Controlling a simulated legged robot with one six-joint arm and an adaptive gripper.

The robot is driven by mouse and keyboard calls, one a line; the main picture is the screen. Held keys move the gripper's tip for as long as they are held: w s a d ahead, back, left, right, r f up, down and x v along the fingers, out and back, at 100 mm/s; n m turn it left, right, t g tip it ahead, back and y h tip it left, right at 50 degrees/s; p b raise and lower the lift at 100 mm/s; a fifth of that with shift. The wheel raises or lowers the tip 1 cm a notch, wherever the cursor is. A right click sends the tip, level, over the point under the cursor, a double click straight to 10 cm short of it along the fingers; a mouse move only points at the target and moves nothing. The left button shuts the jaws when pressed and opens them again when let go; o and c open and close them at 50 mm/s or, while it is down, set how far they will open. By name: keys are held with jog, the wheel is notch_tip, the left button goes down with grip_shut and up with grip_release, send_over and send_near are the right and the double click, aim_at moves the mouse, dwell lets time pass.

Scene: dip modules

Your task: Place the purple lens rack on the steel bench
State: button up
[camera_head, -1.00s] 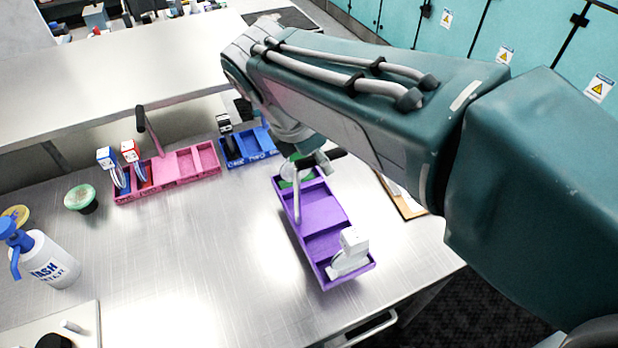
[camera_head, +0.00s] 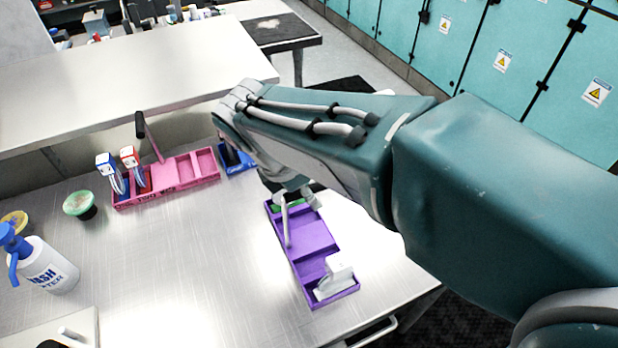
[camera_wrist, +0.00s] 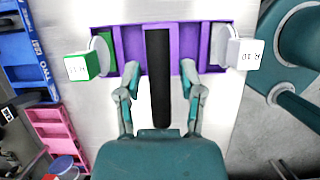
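The purple lens rack (camera_head: 312,236) sits on the steel bench (camera_head: 190,255) near its right front edge. A white lens block (camera_head: 334,278) is in its near end. My gripper (camera_wrist: 160,72) is open. Its fingers are spread either side of the rack's black handle (camera_wrist: 158,75), with gaps showing on both sides. In the head view my gripper (camera_head: 287,190) is over the rack's far end, and its fingertips are partly hidden.
A pink rack (camera_head: 183,170) with two blocks stands left of the purple one. A blue rack (camera_head: 236,160) is partly hidden behind my arm. A green-topped round item (camera_head: 79,204) and a wash bottle (camera_head: 48,266) are at left. Bare bench lies between them.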

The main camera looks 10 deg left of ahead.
jog(key=shift+r, duration=0.1)
jog(key=shift+m, duration=0.3)
jog(key=v, duration=1.1)
jog(key=shift+d+r, duration=0.3)
jog(key=shift+r, duration=0.15)
jog(key=s+d+f+m+t+y, duration=0.1)
jog(key=s+d+f+m, duration=0.1)
jog(key=d+m, duration=0.6)
jog(key=s+d+f+m+t+y, duration=0.1)
jog(key=s+d+f+m, duration=0.1)
jog(key=d+f+m, duration=0.2)
jog(key=s+d+f+m+t+y, duration=0.1)
jog(key=s+d+f+m+y, duration=0.1)
jog(key=d+m, duration=0.9)
jog(key=shift+d+f+m, duration=0.3)
jog(key=shift+f+m, duration=0.1)
jog(key=shift+f, duration=0.3)
jog(key=shift+d, duration=0.1)
